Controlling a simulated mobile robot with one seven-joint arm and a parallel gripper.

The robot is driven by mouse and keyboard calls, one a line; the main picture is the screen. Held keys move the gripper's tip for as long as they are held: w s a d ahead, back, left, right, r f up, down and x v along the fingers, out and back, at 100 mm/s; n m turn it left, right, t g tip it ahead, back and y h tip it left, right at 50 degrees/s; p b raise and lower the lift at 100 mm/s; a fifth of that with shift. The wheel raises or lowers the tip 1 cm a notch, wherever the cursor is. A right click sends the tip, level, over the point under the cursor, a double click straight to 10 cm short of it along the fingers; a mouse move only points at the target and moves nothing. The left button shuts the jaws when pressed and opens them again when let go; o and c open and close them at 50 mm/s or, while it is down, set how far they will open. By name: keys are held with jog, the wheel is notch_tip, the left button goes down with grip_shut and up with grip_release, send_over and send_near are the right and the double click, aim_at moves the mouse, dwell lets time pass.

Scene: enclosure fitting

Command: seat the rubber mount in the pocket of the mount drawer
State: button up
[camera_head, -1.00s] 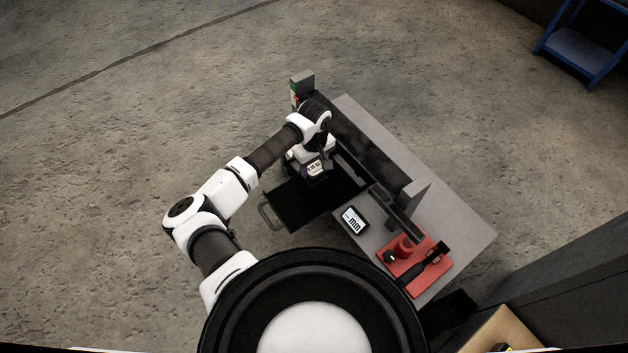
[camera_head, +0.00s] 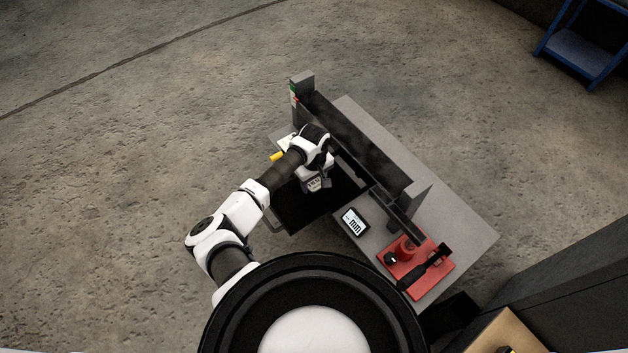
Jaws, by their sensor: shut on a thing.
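The mount drawer (camera_head: 287,212) is a black tray pulled out from the grey bench, with a handle on its lower-left front. My gripper (camera_head: 318,190) is over the drawer's upper-right part, pointing down and shut. The rubber mount cannot be made out; my gripper hides what is between its jaws. The pocket is not visible in the dark drawer either. I cannot tell the height of the gripper above the drawer floor.
A long dark wall (camera_head: 352,138) with grey end posts stands along the bench behind the drawer. A small display (camera_head: 355,222) and a red base (camera_head: 417,267) with a black-handled tool are to the right. A yellow piece (camera_head: 277,156) lies left of my arm.

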jog(key=o, duration=1.2)
notch_tip(320, 180, up, 12)
jog(key=shift+r+p, duration=0.15)
jog(key=shift+p, duration=0.7)
